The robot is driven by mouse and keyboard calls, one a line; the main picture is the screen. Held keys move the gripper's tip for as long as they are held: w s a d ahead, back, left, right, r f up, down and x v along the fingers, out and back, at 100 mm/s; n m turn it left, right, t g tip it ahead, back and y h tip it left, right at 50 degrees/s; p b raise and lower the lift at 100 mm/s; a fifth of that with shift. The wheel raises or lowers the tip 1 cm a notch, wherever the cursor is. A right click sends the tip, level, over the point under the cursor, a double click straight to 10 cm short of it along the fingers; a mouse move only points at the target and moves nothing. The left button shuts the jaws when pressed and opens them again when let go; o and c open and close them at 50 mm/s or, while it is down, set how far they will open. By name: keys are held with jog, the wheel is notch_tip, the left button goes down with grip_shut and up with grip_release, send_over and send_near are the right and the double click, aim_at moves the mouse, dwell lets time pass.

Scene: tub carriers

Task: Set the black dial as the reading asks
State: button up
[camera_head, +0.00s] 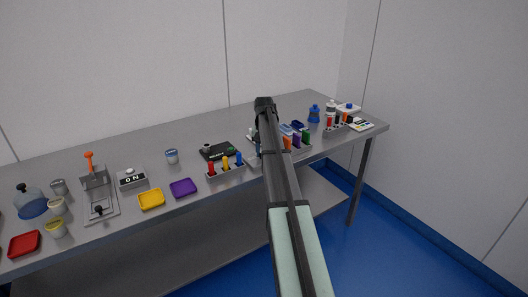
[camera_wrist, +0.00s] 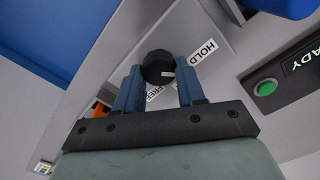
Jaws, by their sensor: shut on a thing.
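The black dial (camera_wrist: 158,67) sits on a light panel (camera_wrist: 210,28) in the wrist view. White labels stand around it; one at its upper right reads HOLD, and one below is partly covered and looks like FREE. A white mark on the dial points to the right. My gripper (camera_wrist: 160,78) is shut on the dial, with a blue finger on each side. To the right, a dark box's display (camera_wrist: 302,58) shows letters ending in "ADY", cut off by the frame edge. In the head view my arm hides the dial and my fingertips.
A green button (camera_wrist: 265,88) is beside the display. In the head view, a rack of coloured handles (camera_head: 225,172) and a black box (camera_head: 215,151) stand left of my arm. The table's back is clear.

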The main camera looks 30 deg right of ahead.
jog(key=shift+w+n, duration=0.1)
jog(key=shift+n, duration=1)
jog(key=o, duration=1.1)
jog(key=shift+c, duration=0.2)
jog(key=shift+r, duration=0.1)
notch_tip(320, 180, up, 14)
jog(key=shift+f, duration=0.2)
